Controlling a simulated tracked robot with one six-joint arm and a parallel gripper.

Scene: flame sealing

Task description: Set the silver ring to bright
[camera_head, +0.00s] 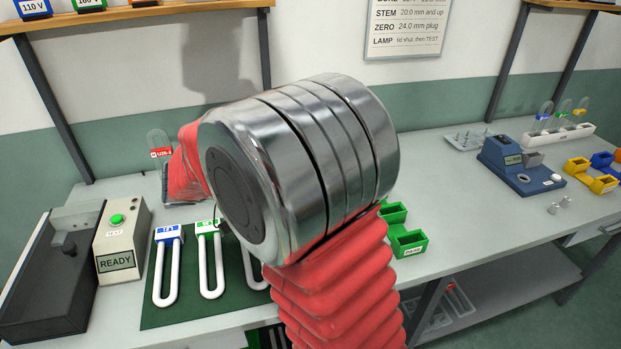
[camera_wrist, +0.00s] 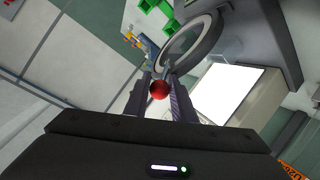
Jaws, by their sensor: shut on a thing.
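In the wrist view, a silver ring (camera_wrist: 190,44) surrounds a grey round face on a dark grey housing. A small red ball (camera_wrist: 159,90) sits near the ring's lower left edge, and a short thin metal piece shows just above it. My gripper (camera_wrist: 160,84) has its dark fingers closed on the red ball. I cannot tell whether the ball is joined to the ring, and no bright marking can be read. In the head view, my arm's large joint and red sleeve hide the gripper and the ring.
A lit white panel (camera_wrist: 226,92) is beside the ring. In the head view, a tester reading READY (camera_head: 118,245), a black open box (camera_head: 50,290) and U-shaped tubes on a green mat (camera_head: 188,312) stand at left. Green bins (camera_head: 408,241) and a blue device (camera_head: 520,168) are at right.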

